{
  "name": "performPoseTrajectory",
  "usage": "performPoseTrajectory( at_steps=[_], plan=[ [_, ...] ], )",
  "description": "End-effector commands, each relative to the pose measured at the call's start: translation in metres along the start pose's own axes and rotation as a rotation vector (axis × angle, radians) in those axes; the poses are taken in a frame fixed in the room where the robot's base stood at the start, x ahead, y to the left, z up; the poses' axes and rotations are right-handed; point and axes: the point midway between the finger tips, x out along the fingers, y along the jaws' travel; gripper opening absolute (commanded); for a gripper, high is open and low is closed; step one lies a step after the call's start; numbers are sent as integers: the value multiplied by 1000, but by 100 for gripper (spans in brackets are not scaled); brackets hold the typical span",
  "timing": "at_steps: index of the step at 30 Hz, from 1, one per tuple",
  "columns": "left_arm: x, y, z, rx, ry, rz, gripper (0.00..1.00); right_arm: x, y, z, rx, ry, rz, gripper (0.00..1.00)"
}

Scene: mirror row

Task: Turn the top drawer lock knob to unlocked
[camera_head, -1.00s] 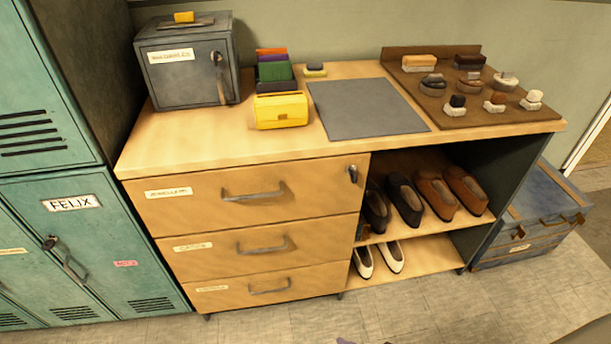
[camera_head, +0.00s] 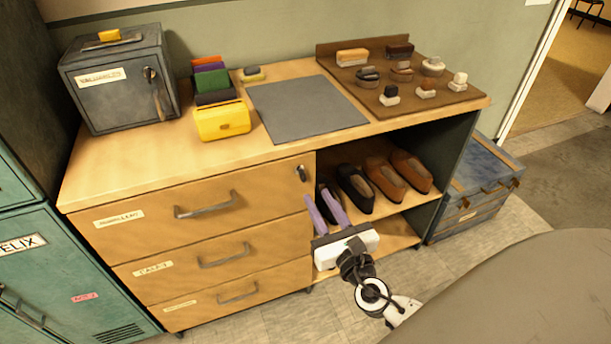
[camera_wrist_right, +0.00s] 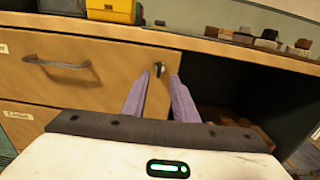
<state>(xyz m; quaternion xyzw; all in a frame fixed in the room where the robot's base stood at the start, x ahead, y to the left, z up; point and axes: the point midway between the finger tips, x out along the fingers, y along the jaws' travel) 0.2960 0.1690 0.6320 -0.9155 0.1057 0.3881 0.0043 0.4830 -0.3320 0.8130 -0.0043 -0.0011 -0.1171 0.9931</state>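The top drawer (camera_head: 150,214) is shut in the wooden cabinet. Its dark metal lock knob (camera_head: 302,173) is at the drawer's upper right corner, and it also shows in the right wrist view (camera_wrist_right: 158,69). My right gripper (camera_head: 322,209) is in front of the cabinet, below and slightly right of the knob, apart from it. Its two purple fingers are spread with nothing between them. In the right wrist view the fingertips (camera_wrist_right: 160,77) point toward the knob, which appears between them. My left gripper is not in view.
A grey safe (camera_head: 120,85), yellow box (camera_head: 222,121) and grey mat (camera_head: 305,108) are on top. A teal locker (camera_head: 60,285) is at left and a blue trunk (camera_head: 472,190) at right.

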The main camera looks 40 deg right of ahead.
Motion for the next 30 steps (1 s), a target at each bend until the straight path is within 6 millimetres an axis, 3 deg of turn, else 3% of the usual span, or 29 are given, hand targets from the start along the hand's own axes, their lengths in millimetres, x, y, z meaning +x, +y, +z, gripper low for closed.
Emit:
performPoseTrajectory(
  at_steps=[9, 15, 27, 30],
  plan=[
    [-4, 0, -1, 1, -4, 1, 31, 59, 0, 1, 6, 0, -2, 26],
    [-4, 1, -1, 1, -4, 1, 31, 84, 0, 0, 7, 1, -2, 26],
    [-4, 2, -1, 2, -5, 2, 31, 92, 0, -1, 8, 3, -1, 26],
    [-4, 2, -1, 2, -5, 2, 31, 91, 0, -1, 8, 3, -1, 9]
  ],
)
